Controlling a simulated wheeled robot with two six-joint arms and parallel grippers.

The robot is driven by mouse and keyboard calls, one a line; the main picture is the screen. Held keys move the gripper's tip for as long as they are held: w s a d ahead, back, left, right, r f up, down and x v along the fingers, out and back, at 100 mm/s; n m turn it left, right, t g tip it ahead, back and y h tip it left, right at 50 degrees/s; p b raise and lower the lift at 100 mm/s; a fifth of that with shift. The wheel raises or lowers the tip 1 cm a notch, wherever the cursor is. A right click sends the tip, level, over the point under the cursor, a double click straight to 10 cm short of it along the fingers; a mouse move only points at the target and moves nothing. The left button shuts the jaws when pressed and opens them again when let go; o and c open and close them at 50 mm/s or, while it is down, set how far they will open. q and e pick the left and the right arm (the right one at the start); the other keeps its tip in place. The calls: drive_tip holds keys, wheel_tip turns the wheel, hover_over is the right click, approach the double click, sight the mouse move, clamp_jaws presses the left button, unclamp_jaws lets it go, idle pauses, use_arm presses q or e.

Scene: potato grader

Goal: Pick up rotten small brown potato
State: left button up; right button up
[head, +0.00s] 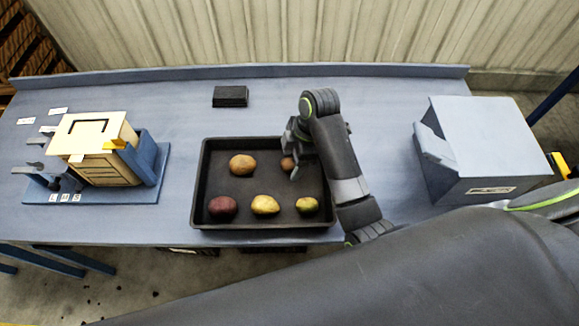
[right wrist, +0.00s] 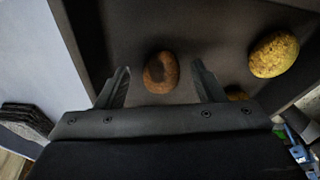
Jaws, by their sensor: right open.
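The small brown potato (head: 288,163) lies in the back right part of the black tray (head: 197,185), partly hidden by my right gripper (head: 293,160). In the right wrist view this potato (right wrist: 161,72) shows a dark, rotten-looking patch. My right gripper (right wrist: 162,68) is open there, with one finger on each side of the potato and a gap on both sides. The potato appears to rest on the tray floor. My left gripper is not in view.
A tan potato (head: 242,165) lies back left in the tray; a dark red (head: 222,207), a yellow (head: 265,205) and a greenish potato (head: 307,205) lie along the front. A grey-blue box (head: 480,135) stands right, a wooden box (head: 95,150) left, a black block (head: 230,96) behind.

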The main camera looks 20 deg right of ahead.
drive_tip(key=shift+a+f, duration=0.1)
drive_tip(key=shift+f, duration=0.2)
drive_tip(key=c, duration=1.1)
